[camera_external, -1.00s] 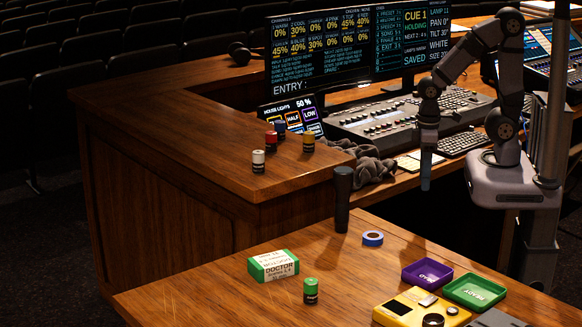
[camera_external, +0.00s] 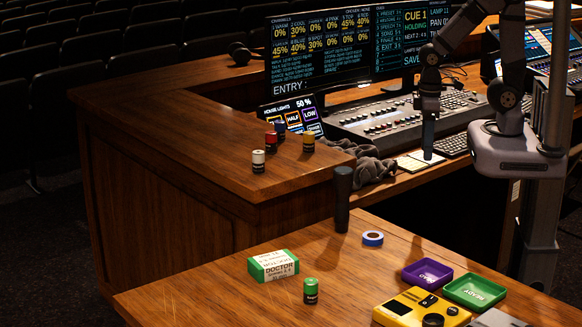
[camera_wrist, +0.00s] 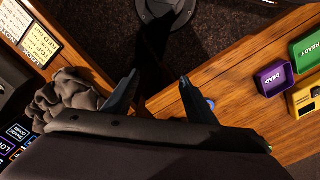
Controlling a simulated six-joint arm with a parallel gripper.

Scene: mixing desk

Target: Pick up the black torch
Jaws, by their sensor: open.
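The black torch (camera_external: 342,202) stands upright on the near wooden desk, close to its back edge, in the external view. My gripper (camera_external: 428,157) hangs pointing down, to the right of the torch and higher in the picture, apart from it. In the wrist view my gripper (camera_wrist: 158,78) has its two fingers spread with nothing between them. I cannot make out the torch in the wrist view; the gripper body covers the lower part of that picture.
The blue tape roll (camera_external: 372,238) lies right of the torch. A green-and-white box (camera_external: 273,265), a green battery (camera_external: 311,291), purple tray (camera_external: 427,271), green tray (camera_external: 474,291) and yellow device (camera_external: 420,308) are on the near desk. A grey cloth (camera_external: 370,168) lies on the console desk.

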